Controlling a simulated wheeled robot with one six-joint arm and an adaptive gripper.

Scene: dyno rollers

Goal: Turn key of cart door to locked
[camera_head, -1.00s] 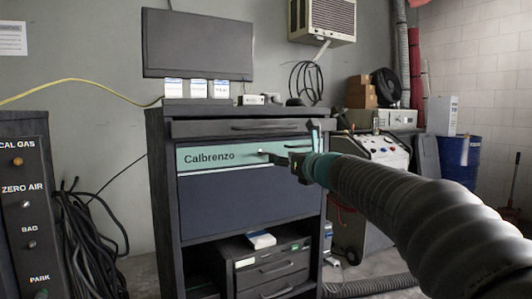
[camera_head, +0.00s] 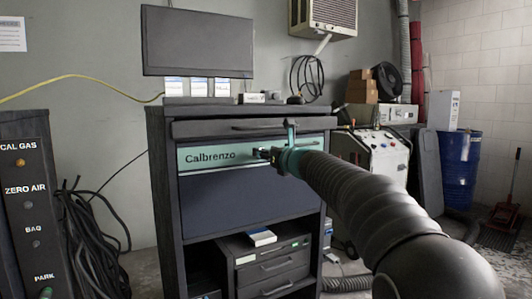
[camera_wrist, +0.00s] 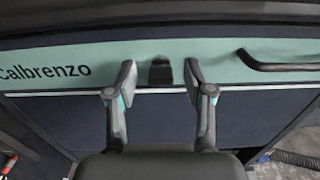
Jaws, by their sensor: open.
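The cart door (camera_head: 245,185) is a dark blue panel with a teal band marked "Calbrenzo" across its top. In the wrist view, the key (camera_wrist: 160,71) is a small dark piece on the teal band, right of the lettering. My gripper (camera_wrist: 158,78) is open, with one finger on each side of the key and a visible gap to both. In the head view my gripper (camera_head: 263,154) is at the teal band and hides the key. I cannot tell which way the key is turned.
A dark door handle (camera_wrist: 285,62) lies to the right of the key. The dark cart (camera_head: 163,200) has a drawer above the door and a drawer unit (camera_head: 270,268) below. A monitor (camera_head: 197,42) stands on top. A white machine (camera_head: 380,155) stands to the right.

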